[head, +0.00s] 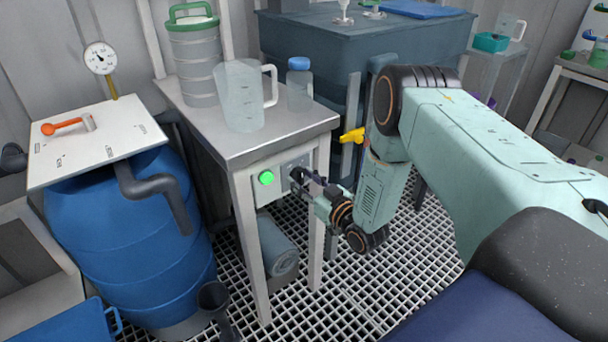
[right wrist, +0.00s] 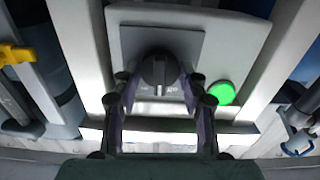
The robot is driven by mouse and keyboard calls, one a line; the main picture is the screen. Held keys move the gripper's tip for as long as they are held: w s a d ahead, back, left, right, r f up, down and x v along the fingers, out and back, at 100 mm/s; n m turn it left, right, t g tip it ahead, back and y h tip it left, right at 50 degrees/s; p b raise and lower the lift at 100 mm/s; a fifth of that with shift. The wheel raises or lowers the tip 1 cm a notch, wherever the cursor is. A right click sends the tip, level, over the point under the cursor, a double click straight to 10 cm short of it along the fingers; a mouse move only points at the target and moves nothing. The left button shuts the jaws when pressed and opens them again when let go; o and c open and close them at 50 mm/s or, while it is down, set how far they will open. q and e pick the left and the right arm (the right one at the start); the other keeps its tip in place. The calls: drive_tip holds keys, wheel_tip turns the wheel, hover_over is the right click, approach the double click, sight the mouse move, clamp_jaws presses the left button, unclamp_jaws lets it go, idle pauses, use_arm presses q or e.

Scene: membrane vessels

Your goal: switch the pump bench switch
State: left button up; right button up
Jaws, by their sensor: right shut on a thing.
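The pump bench switch is a dark round knob (right wrist: 158,70) on a grey square plate (right wrist: 190,42) in the right wrist view. White lettering shows under the knob, too small to read surely. My right gripper (right wrist: 160,82) has its fingers on either side of the knob and is shut on it. In the head view my right gripper (head: 301,180) reaches the front panel of the pump bench (head: 277,190) and mostly hides the knob. A green lamp (head: 266,178) glows beside it, also in the right wrist view (right wrist: 222,93). My left gripper is not in view.
The bench top (head: 215,147) holds a clear jug (head: 240,95), a blue-capped bottle (head: 299,88) and a green-lidded container (head: 194,60). A blue barrel (head: 130,235) stands left. A yellow valve handle (head: 352,136) is close behind my right arm. The grating floor (head: 415,265) is open at right.

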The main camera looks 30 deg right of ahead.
drive_tip(key=n+p, duration=0.3)
drive_tip(key=n, duration=0.2)
drive_tip(key=shift+n, duration=0.4)
idle(0.3)
drive_tip(key=o, duration=1.2)
drive_tip(key=shift+c, duration=0.2)
drive_tip(key=s+d, duration=0.1)
drive_tip(key=s, duration=1.1)
